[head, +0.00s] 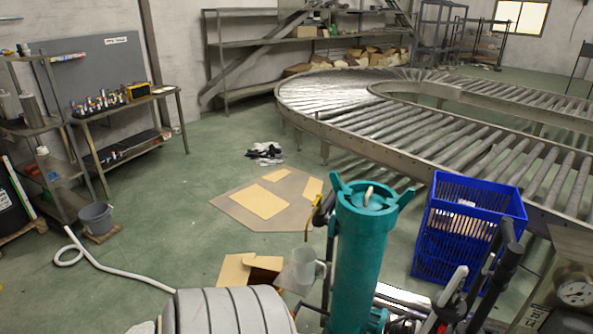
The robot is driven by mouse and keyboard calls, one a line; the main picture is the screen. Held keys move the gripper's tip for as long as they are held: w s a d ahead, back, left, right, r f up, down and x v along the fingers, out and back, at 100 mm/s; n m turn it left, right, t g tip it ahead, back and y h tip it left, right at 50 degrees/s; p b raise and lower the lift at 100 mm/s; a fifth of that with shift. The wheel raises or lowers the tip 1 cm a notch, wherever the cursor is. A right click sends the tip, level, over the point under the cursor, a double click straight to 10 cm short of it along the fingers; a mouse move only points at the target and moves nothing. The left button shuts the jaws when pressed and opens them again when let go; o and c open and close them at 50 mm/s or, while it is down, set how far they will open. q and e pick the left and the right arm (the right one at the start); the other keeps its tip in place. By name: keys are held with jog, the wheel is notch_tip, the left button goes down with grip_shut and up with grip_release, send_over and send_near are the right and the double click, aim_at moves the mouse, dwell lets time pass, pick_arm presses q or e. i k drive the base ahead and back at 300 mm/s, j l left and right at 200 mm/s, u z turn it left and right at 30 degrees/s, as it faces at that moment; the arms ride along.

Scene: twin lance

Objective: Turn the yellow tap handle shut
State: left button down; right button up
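The yellow tap handle (317,202) is a small, thin piece at the upper left side of a tall teal cylinder (360,255). It sits beside a dark fitting and appears to point downward, but it is too small to tell how far it is turned. The teal cylinder stands upright in the lower middle and has a lid with projecting lugs. Neither of my grippers can be made out in the head view.
A blue crate (424,240) stands right of the cylinder. Dark lance-like tubes (503,262) and a gauge (575,293) are at lower right. A grey ribbed object (225,312) and open carton (238,268) lie left. A roller conveyor (400,135) stands behind.

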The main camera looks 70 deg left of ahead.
aim_at(320, 196)
jog(key=u, duration=1.6)
